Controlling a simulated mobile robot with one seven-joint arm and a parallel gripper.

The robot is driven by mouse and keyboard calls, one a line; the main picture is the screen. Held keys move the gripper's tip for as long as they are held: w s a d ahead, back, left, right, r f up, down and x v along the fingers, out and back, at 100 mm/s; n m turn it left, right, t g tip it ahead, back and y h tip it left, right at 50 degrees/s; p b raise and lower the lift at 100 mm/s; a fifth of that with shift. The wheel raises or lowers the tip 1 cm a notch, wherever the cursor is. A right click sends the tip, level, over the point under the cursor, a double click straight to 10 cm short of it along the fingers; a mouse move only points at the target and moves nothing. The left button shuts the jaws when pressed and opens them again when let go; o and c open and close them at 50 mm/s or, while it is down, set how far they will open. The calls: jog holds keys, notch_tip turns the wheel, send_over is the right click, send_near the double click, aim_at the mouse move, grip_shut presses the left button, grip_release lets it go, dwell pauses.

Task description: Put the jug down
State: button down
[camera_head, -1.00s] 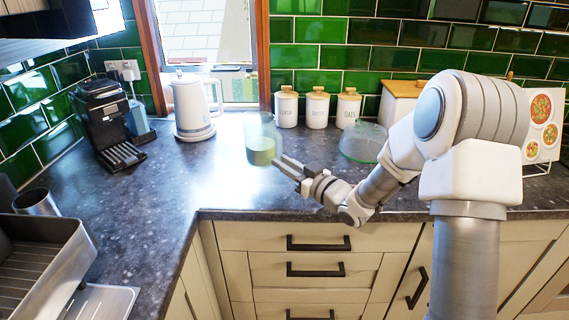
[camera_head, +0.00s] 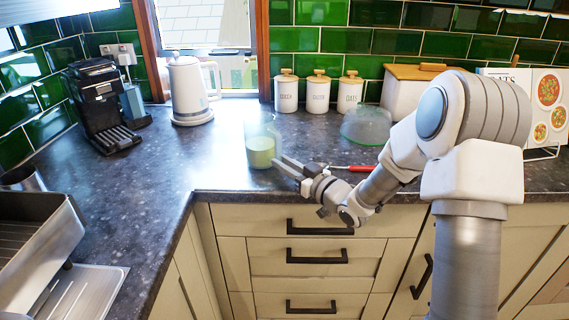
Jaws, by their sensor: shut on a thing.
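The jug (camera_head: 260,151) is a clear glass vessel with pale green content in its lower part. It is upright over the dark worktop (camera_head: 215,165), near the front edge. My gripper (camera_head: 281,163) reaches in from the right and is shut on the jug's right side. The jug's base appears close to the worktop, but I cannot tell whether it touches. The exact grip on the jug is too small to make out.
A white kettle (camera_head: 189,92) and a black coffee machine (camera_head: 98,105) stand at the back left. White canisters (camera_head: 318,95) and an upturned glass bowl (camera_head: 366,124) stand behind. A red-handled utensil (camera_head: 362,168) lies right of the jug. Worktop left of the jug is clear.

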jog(key=shift+f, duration=0.1)
dwell(0.7)
jog(key=c, duration=0.7)
grip_release()
jog(key=shift+f, duration=0.25)
jog(key=shift+r, duration=0.1)
jog(key=c, duration=0.4)
jog(key=shift+s+d, duration=0.1)
jog(key=shift+b+v, duration=0.35)
jog(key=shift+v, duration=2.05)
jog(key=shift+v, duration=2.5)
